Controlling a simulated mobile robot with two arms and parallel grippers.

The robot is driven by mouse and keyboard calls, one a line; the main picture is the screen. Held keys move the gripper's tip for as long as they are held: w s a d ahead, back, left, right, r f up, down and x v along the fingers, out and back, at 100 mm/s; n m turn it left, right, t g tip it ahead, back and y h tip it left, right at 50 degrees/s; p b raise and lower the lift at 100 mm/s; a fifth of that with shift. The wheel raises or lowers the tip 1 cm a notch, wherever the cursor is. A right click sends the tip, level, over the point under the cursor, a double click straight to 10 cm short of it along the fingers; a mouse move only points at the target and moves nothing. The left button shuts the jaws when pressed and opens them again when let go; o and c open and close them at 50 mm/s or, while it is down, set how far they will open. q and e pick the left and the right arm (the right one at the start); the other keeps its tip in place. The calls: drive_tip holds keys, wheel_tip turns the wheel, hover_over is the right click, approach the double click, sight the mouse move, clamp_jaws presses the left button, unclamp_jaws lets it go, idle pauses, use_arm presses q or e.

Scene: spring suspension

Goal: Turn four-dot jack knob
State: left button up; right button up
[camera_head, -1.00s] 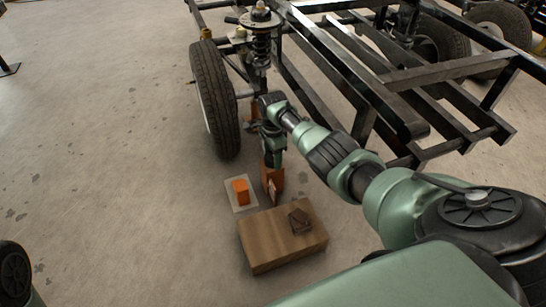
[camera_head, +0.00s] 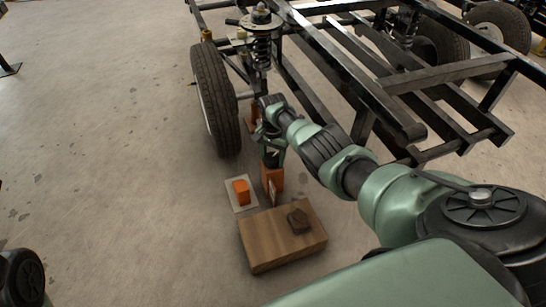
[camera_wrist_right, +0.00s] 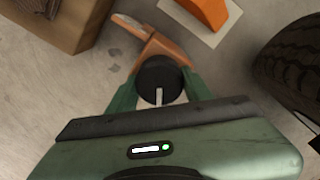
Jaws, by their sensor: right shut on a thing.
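The jack is an orange stand (camera_head: 272,178) on the floor below the frame, beside the front tyre. In the right wrist view its orange body (camera_wrist_right: 160,45) runs up and left from a round black knob (camera_wrist_right: 158,78) with a pale bar mark. My right gripper (camera_head: 272,152) is at the top of the jack. In the wrist view its green fingers (camera_wrist_right: 160,88) are on both sides of the knob, shut on it. No dots can be made out on the knob or jack. My left gripper is not in view.
A wooden box (camera_head: 270,240) with a small dark brown item (camera_head: 298,221) on top stands near the jack. An orange block (camera_head: 241,190) sits on a pale sheet (camera_head: 232,205). The tyre (camera_head: 216,100) and black frame (camera_head: 350,70) are close. Open floor lies left.

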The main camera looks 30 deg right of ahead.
drive_tip(key=n, duration=1.1)
drive_tip(key=shift+w+a, duration=0.1)
drive_tip(key=shift+a, duration=0.05)
drive_tip(key=n, duration=0.4)
drive_tip(key=shift+n, duration=0.3)
drive_tip(key=n, duration=0.4)
drive_tip(key=shift+n, duration=0.3)
drive_tip(key=n, duration=0.3)
drive_tip(key=shift+a+n, duration=0.1)
drive_tip(key=shift+n, duration=0.2)
drive_tip(key=n, duration=0.4)
drive_tip(key=shift+n, duration=1.2)
